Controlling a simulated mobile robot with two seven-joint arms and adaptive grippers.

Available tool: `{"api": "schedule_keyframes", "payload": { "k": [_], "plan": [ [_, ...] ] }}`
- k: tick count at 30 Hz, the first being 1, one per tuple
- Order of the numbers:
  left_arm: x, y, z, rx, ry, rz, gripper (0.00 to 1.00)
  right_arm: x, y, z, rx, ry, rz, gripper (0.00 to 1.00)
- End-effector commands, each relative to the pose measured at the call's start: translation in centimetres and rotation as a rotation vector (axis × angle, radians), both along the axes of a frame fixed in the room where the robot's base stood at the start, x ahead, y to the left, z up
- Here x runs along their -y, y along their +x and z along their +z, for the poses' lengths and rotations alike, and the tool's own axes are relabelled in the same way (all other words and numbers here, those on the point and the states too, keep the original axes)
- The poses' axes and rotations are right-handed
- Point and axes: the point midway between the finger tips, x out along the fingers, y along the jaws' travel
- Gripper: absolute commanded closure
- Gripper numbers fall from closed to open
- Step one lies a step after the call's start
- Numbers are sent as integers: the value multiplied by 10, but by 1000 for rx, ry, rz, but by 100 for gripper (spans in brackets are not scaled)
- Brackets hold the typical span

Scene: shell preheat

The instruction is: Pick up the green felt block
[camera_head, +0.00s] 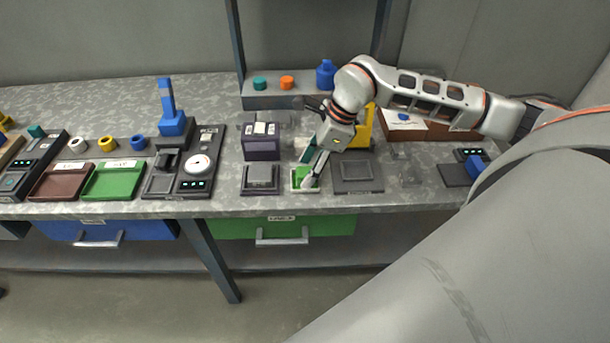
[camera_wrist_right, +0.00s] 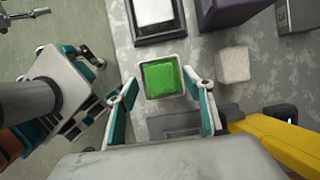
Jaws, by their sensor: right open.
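The green felt block (camera_head: 300,178) sits in a small white-rimmed tray (camera_head: 306,190) near the front edge of the bench. In the right wrist view the block (camera_wrist_right: 162,77) shows whole, and the tray's rim (camera_wrist_right: 147,96) surrounds it. My right gripper (camera_head: 310,172) is over the block and partly covers it in the head view. In the wrist view my right gripper (camera_wrist_right: 165,107) is open and empty, with one finger to each side of the block. Part of what looks like my left gripper (camera_wrist_right: 75,85) shows at the wrist view's left; its opening is unclear.
A dark device with a grey pad (camera_head: 261,179) stands left of the tray, and a flat dark plate (camera_head: 358,176) stands right. A purple-grey box (camera_head: 262,142) is behind. A yellow fixture (camera_head: 364,128) stands close to my right wrist. A pale cube (camera_wrist_right: 232,65) is beside the tray.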

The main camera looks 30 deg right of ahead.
Motion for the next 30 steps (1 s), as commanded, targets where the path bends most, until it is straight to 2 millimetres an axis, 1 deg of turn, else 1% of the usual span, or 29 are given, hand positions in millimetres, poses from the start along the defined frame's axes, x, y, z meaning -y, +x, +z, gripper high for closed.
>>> {"api": "schedule_keyframes", "payload": {
  "k": [2,7,8,9,11,12,23,26,30],
  "plan": [
    [0,0,0,0,0,0,60,-2,1,-4,1,0,0,49],
    [0,0,0,0,0,0,60,-2,2,-5,2,0,-1,49],
    [0,0,0,0,0,0,60,-2,2,-5,2,0,-1,51],
    [0,0,0,0,1,1,60,-2,2,-5,2,0,-1,62],
    [0,0,0,0,1,1,60,-2,1,-5,1,0,0,77],
    [0,0,0,0,1,1,60,-2,1,-5,1,0,0,83],
    [-1,1,0,1,0,1,60,-2,1,-3,1,0,0,83],
    [-1,1,1,1,0,1,60,-2,2,1,2,0,-1,83],
    [-1,1,1,3,1,1,60,-1,3,14,5,0,-1,83]
  ]
}}
